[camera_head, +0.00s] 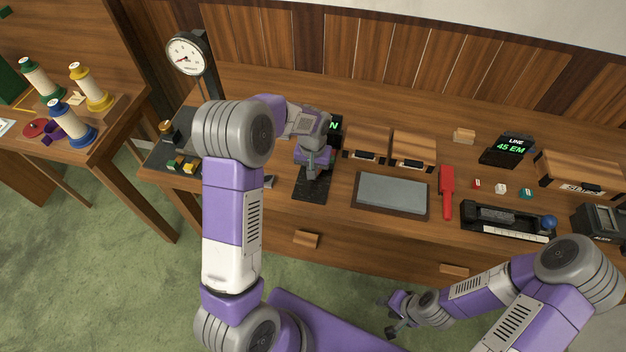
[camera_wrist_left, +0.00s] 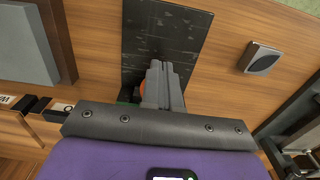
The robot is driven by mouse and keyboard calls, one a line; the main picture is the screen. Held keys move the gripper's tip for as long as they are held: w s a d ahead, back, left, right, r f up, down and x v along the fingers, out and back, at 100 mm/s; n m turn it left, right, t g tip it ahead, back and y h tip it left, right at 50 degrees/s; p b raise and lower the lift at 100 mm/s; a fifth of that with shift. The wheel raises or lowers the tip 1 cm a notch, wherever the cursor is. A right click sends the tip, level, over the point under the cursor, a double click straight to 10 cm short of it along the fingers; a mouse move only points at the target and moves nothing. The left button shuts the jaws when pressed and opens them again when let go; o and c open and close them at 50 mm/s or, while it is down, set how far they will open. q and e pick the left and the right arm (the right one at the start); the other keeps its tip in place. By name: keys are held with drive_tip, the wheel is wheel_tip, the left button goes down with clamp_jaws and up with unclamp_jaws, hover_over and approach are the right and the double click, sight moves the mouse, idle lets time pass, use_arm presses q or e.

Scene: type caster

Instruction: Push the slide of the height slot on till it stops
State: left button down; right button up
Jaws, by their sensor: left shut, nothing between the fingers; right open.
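A dark flat plate (camera_head: 312,191) lies near the front of the table, under my left gripper (camera_head: 314,174). It fills the upper middle of the left wrist view (camera_wrist_left: 165,38). The left gripper's fingers (camera_wrist_left: 162,84) are shut with nothing between them and point down over the plate. Bits of orange and green show beside the fingers, mostly hidden. I cannot tell for sure which part is the height slot's slide, or whether the fingers touch anything. My right gripper (camera_head: 391,318) is open and empty, low in front of the table.
A display (camera_head: 335,126) behind the left gripper is partly hidden. To its right are wooden boxes (camera_head: 367,141), a grey slab (camera_head: 390,194), a red tool (camera_head: 447,190) and a black scaled tray (camera_head: 508,221) with a blue knob. A dial gauge (camera_head: 187,55) stands at the left.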

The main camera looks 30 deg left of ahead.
use_arm(q)
drive_tip(key=shift+r, duration=0.1)
wheel_tip(320, 180, up, 12)
drive_tip(key=p, duration=0.8)
drive_tip(key=shift+w+p, duration=0.2)
drive_tip(key=shift+p, duration=0.2)
idle(0.8)
